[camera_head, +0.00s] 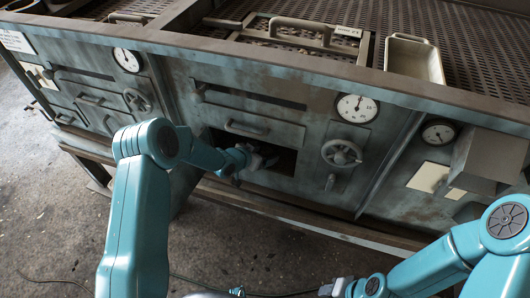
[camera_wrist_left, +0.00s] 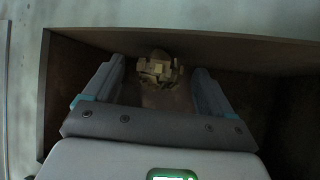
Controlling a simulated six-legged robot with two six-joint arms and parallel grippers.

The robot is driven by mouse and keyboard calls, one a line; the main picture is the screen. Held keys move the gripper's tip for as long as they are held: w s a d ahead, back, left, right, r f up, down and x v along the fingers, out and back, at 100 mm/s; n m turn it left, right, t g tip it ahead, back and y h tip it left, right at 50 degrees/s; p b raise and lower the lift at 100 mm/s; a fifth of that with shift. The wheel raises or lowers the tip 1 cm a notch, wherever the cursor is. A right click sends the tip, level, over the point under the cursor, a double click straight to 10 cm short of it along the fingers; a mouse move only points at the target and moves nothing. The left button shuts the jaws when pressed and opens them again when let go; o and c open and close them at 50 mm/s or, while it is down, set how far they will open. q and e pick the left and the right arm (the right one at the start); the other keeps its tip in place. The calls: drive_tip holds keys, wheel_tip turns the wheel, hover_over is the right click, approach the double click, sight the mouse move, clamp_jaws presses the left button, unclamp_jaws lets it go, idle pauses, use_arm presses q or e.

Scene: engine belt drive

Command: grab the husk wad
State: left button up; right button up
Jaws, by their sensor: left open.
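The husk wad (camera_wrist_left: 158,68) is a small, lumpy, tan-yellow clump inside a dark brown compartment. It shows in the left wrist view, between the fingertips of my left gripper (camera_wrist_left: 160,84). The fingers are apart, with a visible gap on each side of the wad. In the head view my left gripper (camera_head: 264,160) reaches into a dark opening (camera_head: 284,162) in the machine front, and the wad is hidden there. My right gripper (camera_head: 335,288) is at the bottom edge of the head view, small and partly cut off, so its jaws cannot be made out.
An empty tray (camera_head: 428,62) sits on top.

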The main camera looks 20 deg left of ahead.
use_arm(q)
drive_tip(key=c, duration=1.1)
drive_tip(key=shift+c, duration=0.2)
drive_tip(key=shift+r, duration=0.1)
